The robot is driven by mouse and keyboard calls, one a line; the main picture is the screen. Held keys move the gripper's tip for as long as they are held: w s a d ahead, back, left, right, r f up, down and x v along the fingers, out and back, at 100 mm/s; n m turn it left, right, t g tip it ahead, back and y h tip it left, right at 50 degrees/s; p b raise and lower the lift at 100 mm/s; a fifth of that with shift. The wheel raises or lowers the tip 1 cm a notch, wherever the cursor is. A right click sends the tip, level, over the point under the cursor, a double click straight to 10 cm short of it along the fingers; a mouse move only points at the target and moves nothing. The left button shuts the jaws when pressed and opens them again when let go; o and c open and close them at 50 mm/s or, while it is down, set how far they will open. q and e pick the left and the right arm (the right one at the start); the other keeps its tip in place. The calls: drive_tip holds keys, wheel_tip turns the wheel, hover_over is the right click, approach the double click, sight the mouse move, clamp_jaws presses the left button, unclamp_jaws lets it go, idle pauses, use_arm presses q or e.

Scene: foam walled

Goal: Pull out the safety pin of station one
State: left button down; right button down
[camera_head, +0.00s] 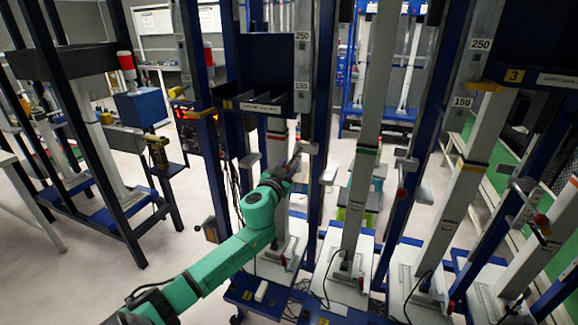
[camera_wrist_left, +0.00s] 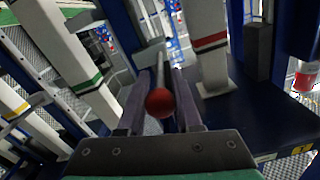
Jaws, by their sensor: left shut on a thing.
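My left gripper (camera_head: 298,160) reaches the station one column (camera_head: 277,145), which is grey with a red band. In the left wrist view, the gripper (camera_wrist_left: 158,98) is shut on the safety pin, with its red ball knob (camera_wrist_left: 160,102) between the two dark fingers. The pin's thin shaft runs away from the camera beyond the knob. I cannot tell whether its far end sits in a hole. The red-banded column also shows in the left wrist view (camera_wrist_left: 210,60). In the head view the gripper hides the pin. My right gripper is in neither view.
A green-banded column (camera_head: 362,170) and a yellow-banded column (camera_head: 467,185) stand to the right, with blue posts between them. A dark frame with a blue box (camera_head: 140,107) and a yellow drill (camera_head: 157,152) stands at left. Open floor (camera_head: 185,245) lies between.

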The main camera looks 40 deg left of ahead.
use_arm(q)
drive_tip(key=shift+s+d, duration=0.15)
drive_tip(key=shift+s, duration=0.15)
drive_tip(key=shift+f, duration=0.15)
drive_tip(key=c, duration=0.6)
unclamp_jaws()
drive_tip(key=shift+s+r, duration=0.2)
drive_tip(key=shift+f, duration=0.1)
